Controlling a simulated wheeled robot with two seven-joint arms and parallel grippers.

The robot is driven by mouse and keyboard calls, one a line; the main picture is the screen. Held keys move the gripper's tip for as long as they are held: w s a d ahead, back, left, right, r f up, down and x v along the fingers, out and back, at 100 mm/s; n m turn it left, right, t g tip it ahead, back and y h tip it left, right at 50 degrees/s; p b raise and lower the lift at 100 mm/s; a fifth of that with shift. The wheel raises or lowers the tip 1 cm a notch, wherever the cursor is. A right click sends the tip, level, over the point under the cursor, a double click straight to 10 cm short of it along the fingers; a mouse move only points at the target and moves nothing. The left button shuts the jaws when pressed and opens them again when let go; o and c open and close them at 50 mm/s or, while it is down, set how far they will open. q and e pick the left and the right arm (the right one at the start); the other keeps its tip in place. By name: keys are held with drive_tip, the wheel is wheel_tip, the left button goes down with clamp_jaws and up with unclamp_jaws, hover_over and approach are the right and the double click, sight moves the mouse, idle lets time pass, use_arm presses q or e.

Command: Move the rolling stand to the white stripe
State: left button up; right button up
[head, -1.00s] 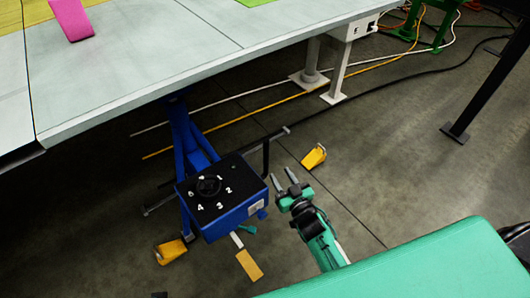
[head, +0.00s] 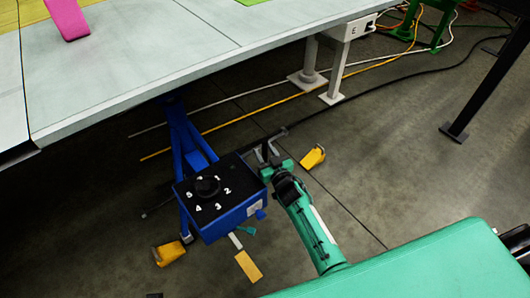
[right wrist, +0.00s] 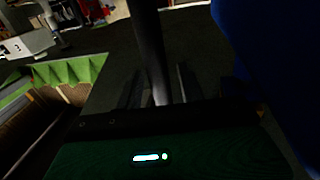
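The rolling stand (head: 228,220) is blue with a black top bearing a round knob and white numbers. It stands on the floor beside the grey table, its blue post partly under the table edge. A dark upright bar, the stand's handle (right wrist: 149,45), rises between the fingers of my right gripper (right wrist: 160,88). In the head view my right gripper (head: 266,152) is at the stand's right side, fingers apart around the bar. Contact with the bar cannot be told. My left gripper is not in view.
The grey table (head: 150,65) overhangs the stand. Yellow wedge-shaped pieces lie on the floor right (head: 313,156) and front-left (head: 168,253) of the stand. A yellow line (head: 215,127) and table legs (head: 337,80) are behind. Open floor lies to the right.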

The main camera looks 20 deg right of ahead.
clamp_jaws()
drive_tip(key=shift+d, duration=0.15)
